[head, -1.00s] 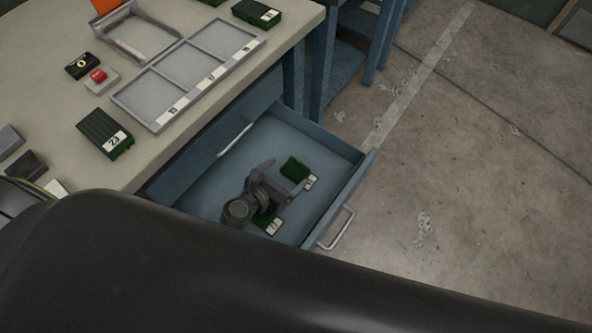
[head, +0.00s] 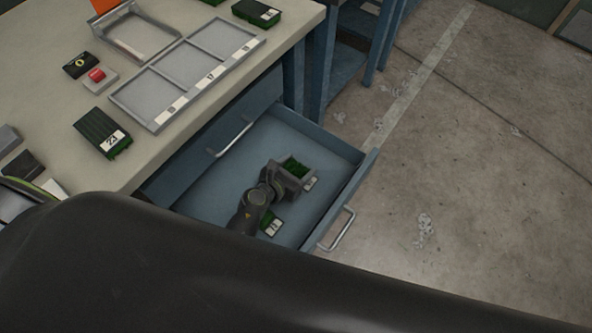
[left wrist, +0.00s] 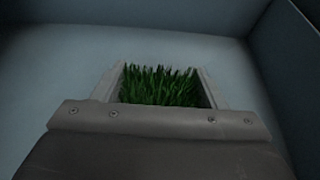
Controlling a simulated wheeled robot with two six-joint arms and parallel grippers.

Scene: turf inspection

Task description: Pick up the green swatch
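A green swatch (head: 294,168) of turf with a white label lies in the open drawer, towards its right side. My left gripper (head: 292,177) is low in the drawer at this swatch, one finger on each side. In the left wrist view the grass of the swatch (left wrist: 160,86) shows between the two fingers, which look open with little room beside it. I see no clear grip. A second green swatch (head: 270,223) with a label lies nearer in the drawer, partly hidden by my left arm. My right gripper is not in view.
The blue drawer (head: 207,190) has walls close around the gripper. On the table stand a three-compartment labelled tray (head: 160,92), a dark green swatch marked 23 (head: 103,133), another swatch (head: 256,13) and a red button (head: 97,75). The floor at right is clear.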

